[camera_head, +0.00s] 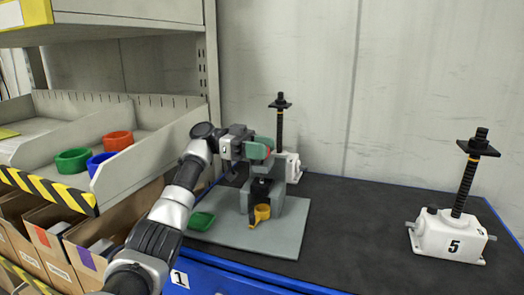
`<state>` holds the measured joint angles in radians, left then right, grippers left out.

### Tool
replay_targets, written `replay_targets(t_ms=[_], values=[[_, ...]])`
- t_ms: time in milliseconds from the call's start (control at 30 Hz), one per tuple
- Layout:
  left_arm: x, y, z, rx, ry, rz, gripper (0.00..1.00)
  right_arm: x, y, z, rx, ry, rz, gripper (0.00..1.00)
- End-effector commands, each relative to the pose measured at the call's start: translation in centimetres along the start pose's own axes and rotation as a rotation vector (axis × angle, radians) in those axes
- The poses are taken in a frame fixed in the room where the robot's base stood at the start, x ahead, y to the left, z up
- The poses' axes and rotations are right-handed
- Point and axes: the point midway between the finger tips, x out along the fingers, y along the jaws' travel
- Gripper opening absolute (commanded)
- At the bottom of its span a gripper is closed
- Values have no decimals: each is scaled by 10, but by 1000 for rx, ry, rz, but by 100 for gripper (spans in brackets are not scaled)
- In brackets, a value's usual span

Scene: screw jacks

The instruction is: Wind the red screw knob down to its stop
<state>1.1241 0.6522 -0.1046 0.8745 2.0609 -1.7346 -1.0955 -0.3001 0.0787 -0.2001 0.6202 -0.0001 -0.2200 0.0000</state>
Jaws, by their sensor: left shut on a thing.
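The red screw knob (268,151) shows only as a small red patch at the top of a grey and green screw device in the camera_head view. My left gripper (258,147) reaches in from the left at the knob's height and is shut on it. Its fingers and the green part hide most of the knob. Below are a dark central part (261,188) and a yellow ring-shaped piece (262,212), in front of a grey upright on a grey base plate (285,238). My right gripper is not in view.
A green dish (201,221) lies at the plate's left. A white jack (292,168) with a tall dark screw stands close behind the device. Another white jack marked 5 (448,237) stands right. Shelves with coloured rings (73,160) fill the left. The dark bench (365,215) between is clear.

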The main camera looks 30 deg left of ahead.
Motion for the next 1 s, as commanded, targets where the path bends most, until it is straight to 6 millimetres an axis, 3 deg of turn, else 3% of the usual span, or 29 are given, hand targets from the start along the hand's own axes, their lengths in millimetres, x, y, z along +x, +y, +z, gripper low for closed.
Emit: replay_targets(t_ms=[33,400,1000], values=[[-1,0,-10,9,11,28,15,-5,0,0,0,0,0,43],[-1,0,-10,11,7,194,15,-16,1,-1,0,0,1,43],[-1,0,-8,15,8,256,15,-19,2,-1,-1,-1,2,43]])
